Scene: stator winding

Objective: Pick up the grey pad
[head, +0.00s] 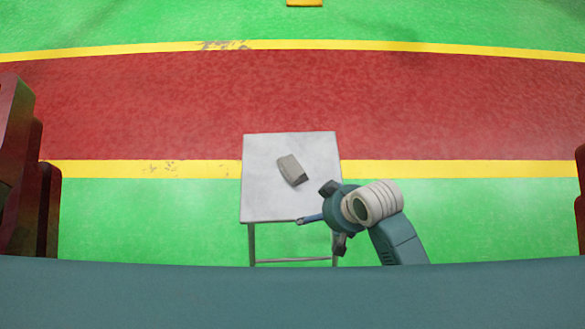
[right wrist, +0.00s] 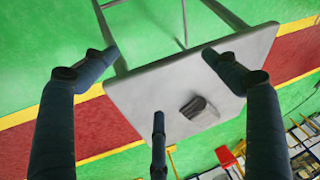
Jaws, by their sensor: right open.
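The grey pad (head: 291,170) is a small block lying tilted on top of a small white-grey table (head: 262,200) in the head view. In the right wrist view the pad (right wrist: 198,107) lies on the tabletop (right wrist: 135,95), beyond my finger tips and right of the middle finger. My right gripper (head: 318,212) is at the table's front right corner, to the lower right of the pad and apart from it. Its three fingers are spread and empty, as the right wrist view (right wrist: 160,75) also shows. My left gripper is not in view.
The tabletop around the pad is clear. Dark red structures stand at the left (head: 20,180) and right (head: 580,200) edges. The floor is green and red with yellow lines. In the right wrist view a red object (right wrist: 226,156) and cluttered shelving lie far off.

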